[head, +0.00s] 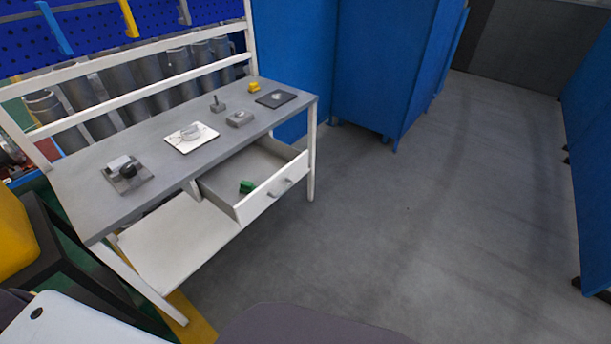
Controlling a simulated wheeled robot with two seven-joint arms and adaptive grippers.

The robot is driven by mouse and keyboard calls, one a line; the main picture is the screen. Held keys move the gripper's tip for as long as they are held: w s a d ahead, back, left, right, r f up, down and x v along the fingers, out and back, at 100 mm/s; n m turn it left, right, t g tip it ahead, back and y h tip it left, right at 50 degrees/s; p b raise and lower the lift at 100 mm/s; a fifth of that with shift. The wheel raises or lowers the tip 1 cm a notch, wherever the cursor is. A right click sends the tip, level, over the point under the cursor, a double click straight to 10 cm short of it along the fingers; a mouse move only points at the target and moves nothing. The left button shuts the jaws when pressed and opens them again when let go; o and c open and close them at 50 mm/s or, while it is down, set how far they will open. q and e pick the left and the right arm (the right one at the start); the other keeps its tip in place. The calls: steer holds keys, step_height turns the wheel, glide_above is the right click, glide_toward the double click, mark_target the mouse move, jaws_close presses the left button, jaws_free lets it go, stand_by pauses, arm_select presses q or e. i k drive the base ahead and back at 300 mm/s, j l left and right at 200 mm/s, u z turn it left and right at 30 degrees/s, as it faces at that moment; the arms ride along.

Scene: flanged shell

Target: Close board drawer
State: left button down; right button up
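The board drawer (214,190) is a light grey drawer under the right part of the workbench (80,194). It is pulled out, with its front panel standing well clear of the bench edge. A grey handle (281,187) sits on its front panel. A small green object (247,187) lies inside the drawer. Neither of my grippers is in view.
Small grey parts, a white board (205,141), a dark plate (275,98) and a yellow piece (254,87) lie on the benchtop. A lower shelf (165,245) is left of the drawer. Blue partitions (375,60) stand behind. The floor on the right is clear.

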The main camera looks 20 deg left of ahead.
mark_target(272, 165)
steer(key=l+u, duration=0.25)
steer(key=l, duration=0.4)
steer(key=l+u, duration=0.3)
steer(key=l, duration=0.35)
